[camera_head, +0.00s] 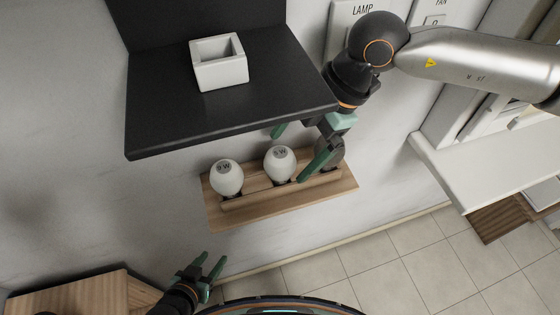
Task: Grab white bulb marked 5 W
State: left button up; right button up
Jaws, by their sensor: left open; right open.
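Two white bulbs stand in a wooden holder (235,213). The middle white bulb (279,166) has a marking that looks like 5 W. A dark grey bulb (331,151) stands at the right end, partly hidden by my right gripper. My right gripper (289,155) is open and empty, its green fingers at the upper left and right of the middle bulb; I cannot tell whether they touch it. My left gripper (212,258) is open and empty, low in front of the holder.
A black shelf (165,115) overhangs just above the bulbs and carries a white square open box (220,75). A wall panel labelled LAMP (361,10) is behind my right arm. A white counter (480,165) is at right. A wooden surface (70,297) is at lower left.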

jog(key=p+x, duration=0.1)
jog(key=x, duration=0.3)
jog(key=shift+w+a+f, duration=0.15)
jog(key=shift+f, duration=0.15)
pick_arm(q)
jog(key=shift+r, duration=0.65)
pick_arm(e)
jog(key=c, duration=1.3)
jog(key=shift+r, duration=0.1)
jog(key=shift+r, duration=0.5)
notch_tip(320, 180, up, 2)
jog(key=shift+r+b, duration=0.15)
jog(key=shift+b, duration=0.5)
pick_arm(q)
jog(key=w+d+f+b, duration=0.1)
jog(key=d+f+b, duration=0.2)
jog(key=f+b, duration=0.8)
jog(key=shift+w+d+m+h+b, duration=0.2)
jog(key=shift+w+m+h+b, duration=0.15)
jog(key=shift+b, duration=0.65)
pick_arm(e)
jog(key=s+d, duration=0.2)
jog(key=s, duration=0.6)
jog(key=s+d, duration=0.3)
jog(key=s, duration=0.6)
jog(key=shift+d, duration=0.3)
